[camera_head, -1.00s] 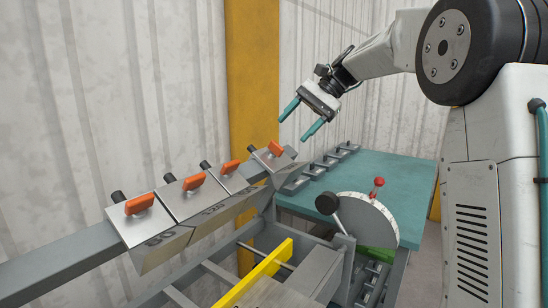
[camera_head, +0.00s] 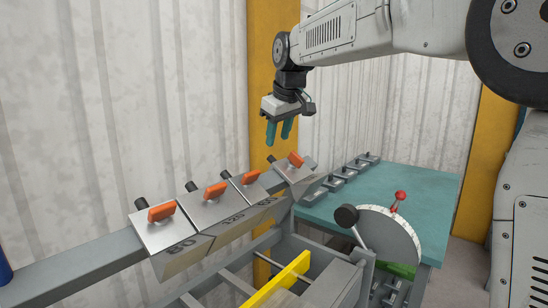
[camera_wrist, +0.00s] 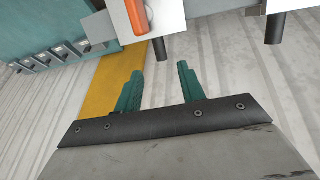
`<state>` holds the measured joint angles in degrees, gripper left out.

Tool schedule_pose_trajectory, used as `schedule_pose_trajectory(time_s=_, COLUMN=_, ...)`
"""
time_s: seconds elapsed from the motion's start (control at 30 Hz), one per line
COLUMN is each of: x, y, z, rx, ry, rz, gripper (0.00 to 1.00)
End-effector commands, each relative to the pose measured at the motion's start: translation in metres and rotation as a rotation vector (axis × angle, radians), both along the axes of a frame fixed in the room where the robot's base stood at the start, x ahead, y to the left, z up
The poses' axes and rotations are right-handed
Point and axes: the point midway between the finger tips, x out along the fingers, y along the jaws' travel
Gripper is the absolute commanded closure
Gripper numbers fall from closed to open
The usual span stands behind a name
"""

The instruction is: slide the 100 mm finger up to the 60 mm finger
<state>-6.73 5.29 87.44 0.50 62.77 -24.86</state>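Clamping fingers with orange levers sit on a grey beam. The 80 finger (camera_head: 168,232) and 120 finger (camera_head: 208,208) stand left of the narrow 60 mm finger (camera_head: 246,188). The rightmost finger (camera_head: 291,176), apart from these by a gap, appears to be the 100 mm finger; its marking is not clear. My gripper (camera_head: 279,141) is open, empty and points down above the right part of the beam. In the wrist view its teal fingertips (camera_wrist: 158,74) are apart, with the rightmost finger (camera_wrist: 115,22) and its orange lever at the top.
A teal table (camera_head: 390,192) behind right carries a row of spare fingers (camera_head: 345,172). A dial plate (camera_head: 392,232) with a red knob and a black-knobbed lever (camera_head: 347,217) stand in front of it. A yellow bar (camera_head: 281,277) lies lower down. A corrugated wall is behind.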

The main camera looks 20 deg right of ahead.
Motion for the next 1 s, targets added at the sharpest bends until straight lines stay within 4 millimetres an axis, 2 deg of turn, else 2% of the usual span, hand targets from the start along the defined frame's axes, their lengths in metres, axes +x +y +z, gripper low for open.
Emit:
schedule_pose_trajectory(time_s=0.17, x=0.007, y=0.001, z=-0.017, rx=-0.003, ry=0.003, rz=0.011, gripper=0.60)
schedule_pose_trajectory(time_s=0.5, x=0.028, y=0.004, z=-0.063, rx=-0.002, ry=0.004, rz=0.008, gripper=0.60)
schedule_pose_trajectory(time_s=0.67, x=0.031, y=0.004, z=-0.070, rx=-0.001, ry=0.003, rz=0.008, gripper=0.60)
schedule_pose_trajectory(time_s=0.9, x=0.031, y=0.005, z=-0.071, rx=0.000, ry=0.003, rz=0.008, gripper=0.60)
schedule_pose_trajectory(time_s=1.0, x=0.031, y=0.005, z=-0.071, rx=0.000, ry=0.003, rz=0.008, gripper=0.88)
